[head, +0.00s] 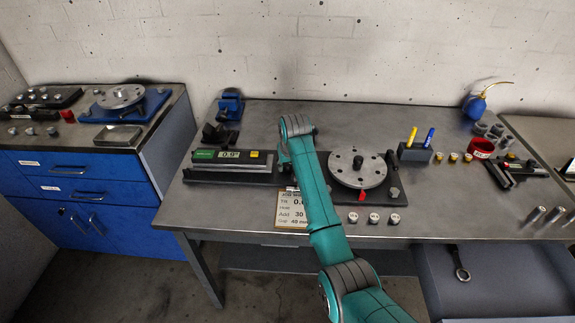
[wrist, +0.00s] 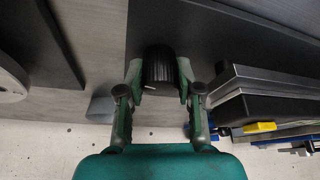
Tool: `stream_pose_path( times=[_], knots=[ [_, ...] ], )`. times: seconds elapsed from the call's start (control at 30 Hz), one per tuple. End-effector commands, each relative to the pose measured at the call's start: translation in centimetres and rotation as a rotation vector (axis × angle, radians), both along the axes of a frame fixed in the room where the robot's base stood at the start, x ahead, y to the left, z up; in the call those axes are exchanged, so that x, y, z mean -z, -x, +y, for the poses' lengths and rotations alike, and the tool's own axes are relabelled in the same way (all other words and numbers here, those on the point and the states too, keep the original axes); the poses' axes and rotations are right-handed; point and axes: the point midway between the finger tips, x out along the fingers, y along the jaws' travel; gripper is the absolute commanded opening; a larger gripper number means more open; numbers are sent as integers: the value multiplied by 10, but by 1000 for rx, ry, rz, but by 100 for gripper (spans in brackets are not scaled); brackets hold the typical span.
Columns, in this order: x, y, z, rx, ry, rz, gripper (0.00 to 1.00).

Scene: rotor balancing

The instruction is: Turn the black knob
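The black knob (wrist: 158,67) is ribbed and round, and stands on a dark plate in the wrist view. My gripper (wrist: 160,78) has one finger on each side of the knob, left and right. The fingers are very close to its sides. Whether they touch it or leave a thin gap is not clear. In the head view my arm's end (head: 297,140) is over the table, between the level unit and the rotor, and it hides the knob and the fingertips.
The level unit (head: 232,165) with a green display reading 0.9° lies left of my arm. The drilled rotor disc (head: 357,167) stands close on the right. A paper card (head: 290,211) lies in front. Three small weights (head: 374,218) are near the front edge. An open drawer (head: 500,284) juts out at lower right.

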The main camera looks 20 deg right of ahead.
Motion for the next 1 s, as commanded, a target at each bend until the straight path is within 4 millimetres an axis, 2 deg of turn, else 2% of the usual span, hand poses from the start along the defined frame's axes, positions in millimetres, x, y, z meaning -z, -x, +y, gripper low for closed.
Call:
stream_pose_path(
  times=[0.03,0.1,0.37,0.57,1.0],
  knots=[
    [0,0,0,0,0,0,15],
    [0,0,0,0,0,0,0],
    [0,0,0,-15,0,0,0],
    [0,0,-1,-92,0,0,0],
    [-1,-1,-1,-469,-1,-1,0]
  ],
)
